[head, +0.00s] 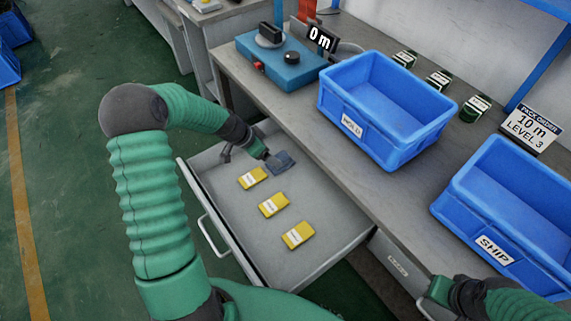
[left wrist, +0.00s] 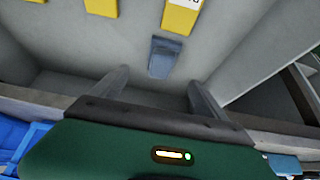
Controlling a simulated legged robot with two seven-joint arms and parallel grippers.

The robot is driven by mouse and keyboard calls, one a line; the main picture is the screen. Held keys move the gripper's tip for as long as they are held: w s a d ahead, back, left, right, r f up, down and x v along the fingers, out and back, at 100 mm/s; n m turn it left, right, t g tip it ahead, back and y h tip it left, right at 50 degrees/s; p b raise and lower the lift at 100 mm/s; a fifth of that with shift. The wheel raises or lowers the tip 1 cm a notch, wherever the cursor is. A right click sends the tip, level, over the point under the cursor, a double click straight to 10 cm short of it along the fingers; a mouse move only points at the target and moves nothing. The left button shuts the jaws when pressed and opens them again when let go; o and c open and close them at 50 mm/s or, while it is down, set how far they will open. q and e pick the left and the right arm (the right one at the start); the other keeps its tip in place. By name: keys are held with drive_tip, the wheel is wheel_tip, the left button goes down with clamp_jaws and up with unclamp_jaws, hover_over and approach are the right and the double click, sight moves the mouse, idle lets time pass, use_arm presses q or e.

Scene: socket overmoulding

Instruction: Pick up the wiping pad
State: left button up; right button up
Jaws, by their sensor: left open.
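The wiping pad, a small blue-grey block (head: 280,162), lies on the floor of the open drawer, near its back end. It also shows in the left wrist view (left wrist: 165,57), just beyond the fingertips and between their lines. My left gripper (head: 249,158) is inside the drawer beside the pad. In the left wrist view its two fingers (left wrist: 158,78) stand wide apart with nothing between them. My right gripper (head: 437,291) is at the lower right, away from the drawer; its fingers are too unclear to read.
Several yellow packs lie in a row in the drawer (head: 335,248), in front of the pad. The drawer walls stand close around my left gripper. On the bench are a blue device (head: 283,72), an open blue bin (head: 342,107) and a blue SHIP bin (head: 455,222).

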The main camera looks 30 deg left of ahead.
sight(280, 157)
use_arm(q)
drive_tip(key=b+x, duration=0.1)
drive_tip(key=x, duration=1)
drive_tip(key=shift+w+a+r, duration=0.1)
drive_tip(key=shift+w+a, duration=0.1)
drive_tip(key=shift+r, duration=0.1)
drive_tip(key=c, duration=1.6)
drive_tip(key=shift+r, duration=0.55)
drive_tip(key=shift+s+d+r, duration=0.1)
drive_tip(key=shift+s+r, duration=0.15)
drive_tip(key=shift+r, duration=0.35)
drive_tip(key=shift+s+d+r, duration=0.1)
drive_tip(key=shift+s+r, duration=0.15)
drive_tip(key=shift+r, duration=0.4)
drive_tip(key=s+d, duration=0.2)
drive_tip(key=s, duration=0.2)
drive_tip(key=s+d+r, duration=0.1)
drive_tip(key=s+d, duration=0.2)
drive_tip(key=s, duration=0.1)
drive_tip(key=s+d, duration=0.3)
drive_tip(key=s, duration=0.1)
drive_tip(key=shift+s+d+r+p, duration=0.1)
drive_tip(key=shift+s+r+p, duration=0.1)
drive_tip(key=shift+s+p, duration=0.1)
drive_tip(key=o, duration=0.8)
drive_tip(key=c, duration=0.5)
